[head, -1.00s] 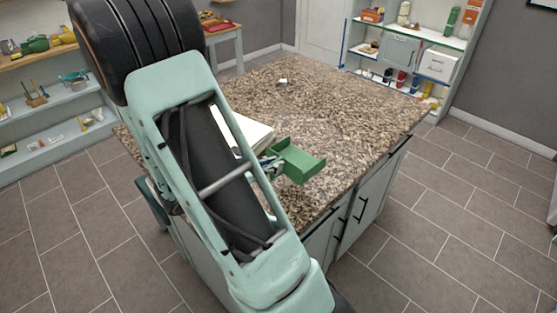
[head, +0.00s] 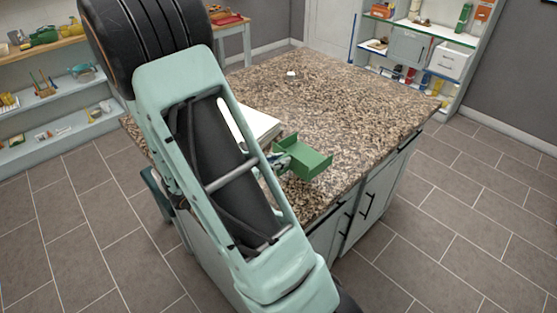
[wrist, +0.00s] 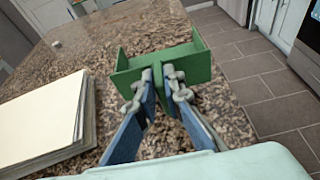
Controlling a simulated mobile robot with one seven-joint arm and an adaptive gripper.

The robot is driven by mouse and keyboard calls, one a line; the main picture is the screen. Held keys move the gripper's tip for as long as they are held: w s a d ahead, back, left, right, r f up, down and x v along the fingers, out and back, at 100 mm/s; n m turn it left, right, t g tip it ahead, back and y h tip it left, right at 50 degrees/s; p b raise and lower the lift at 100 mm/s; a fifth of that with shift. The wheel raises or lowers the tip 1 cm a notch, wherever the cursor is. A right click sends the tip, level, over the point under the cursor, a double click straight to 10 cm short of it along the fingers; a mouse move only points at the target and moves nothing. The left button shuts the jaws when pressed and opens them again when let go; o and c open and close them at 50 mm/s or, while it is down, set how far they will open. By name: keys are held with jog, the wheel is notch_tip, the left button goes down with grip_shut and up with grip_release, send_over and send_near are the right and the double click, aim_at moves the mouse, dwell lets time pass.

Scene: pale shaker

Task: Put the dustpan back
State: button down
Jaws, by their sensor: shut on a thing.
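The green dustpan (head: 308,163) is over the near right part of the granite island top in the head view, next to my gripper (head: 277,160). In the wrist view the dustpan (wrist: 190,66) is straight ahead, its open tray facing away from me. My gripper (wrist: 160,80) is shut on the dustpan's near part, with one finger on each side. The held part is mostly hidden between the fingers. I cannot tell whether the dustpan touches the counter. My arm hides part of the counter in the head view.
A thick cream book or block (wrist: 40,122) lies left of my gripper on the granite island (head: 350,105). A small white object (head: 291,73) lies at the far side. Stocked shelves (head: 420,45) stand at the back right, others (head: 50,95) at left. Tiled floor is clear at right.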

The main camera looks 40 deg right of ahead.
jog(key=shift+f+b, duration=2.65)
jog(key=shift+f, duration=0.7)
jog(key=shift+f, duration=0.25)
jog(key=c, duration=2)
grip_release()
jog(key=shift+o, duration=0.2)
